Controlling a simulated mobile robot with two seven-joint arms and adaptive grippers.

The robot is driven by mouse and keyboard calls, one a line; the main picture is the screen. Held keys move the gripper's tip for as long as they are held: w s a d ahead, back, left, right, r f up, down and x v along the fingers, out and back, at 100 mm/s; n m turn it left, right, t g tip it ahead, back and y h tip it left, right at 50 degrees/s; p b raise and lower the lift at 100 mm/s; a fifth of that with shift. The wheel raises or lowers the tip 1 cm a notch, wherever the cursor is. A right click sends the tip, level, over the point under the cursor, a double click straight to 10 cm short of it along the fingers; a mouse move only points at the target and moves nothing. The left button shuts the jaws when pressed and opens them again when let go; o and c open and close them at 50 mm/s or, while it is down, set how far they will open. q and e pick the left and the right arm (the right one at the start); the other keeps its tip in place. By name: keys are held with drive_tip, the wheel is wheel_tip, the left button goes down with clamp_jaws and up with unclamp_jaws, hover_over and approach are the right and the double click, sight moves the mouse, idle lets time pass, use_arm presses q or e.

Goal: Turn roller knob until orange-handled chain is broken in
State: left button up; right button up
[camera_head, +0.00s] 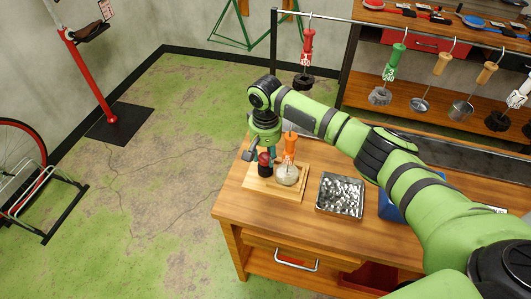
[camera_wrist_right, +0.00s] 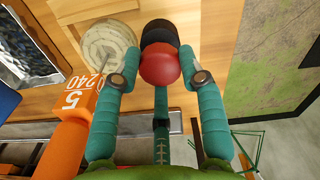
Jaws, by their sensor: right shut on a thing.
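The red roller knob (camera_head: 264,158) stands at the left of the wooden roller board (camera_head: 262,190) on the workbench. In the right wrist view the red knob (camera_wrist_right: 159,68) sits between the fingers of my right gripper (camera_wrist_right: 161,78), with a black round part (camera_wrist_right: 160,34) beyond it. My right gripper (camera_head: 265,148) is shut on the knob from above. The orange-handled chain (camera_head: 290,145) stands beside it, its pale coil (camera_head: 287,175) on the board. The coil (camera_wrist_right: 106,46) and orange handle (camera_wrist_right: 66,128), marked 5 and 240, also show in the wrist view. My left gripper is out of view.
A metal tray of small silver pieces (camera_head: 340,194) is right of the board. A blue thing (camera_head: 391,208) is partly behind my arm.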

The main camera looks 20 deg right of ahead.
drive_tip(key=shift+s+n+p, duration=0.1)
drive_tip(key=shift+n+p, duration=0.75)
drive_tip(key=shift+n, duration=0.65)
drive_tip(key=n+p, duration=0.1)
drive_tip(key=n, duration=0.1)
drive_tip(key=shift+n, duration=0.4)
drive_tip(key=n, duration=0.3)
drive_tip(key=shift+f+n, duration=0.1)
drive_tip(key=shift+n, duration=2.5)
drive_tip(key=shift+f, duration=0.1)
drive_tip(key=o, duration=1.2)
drive_tip(key=shift+c, duration=0.2)
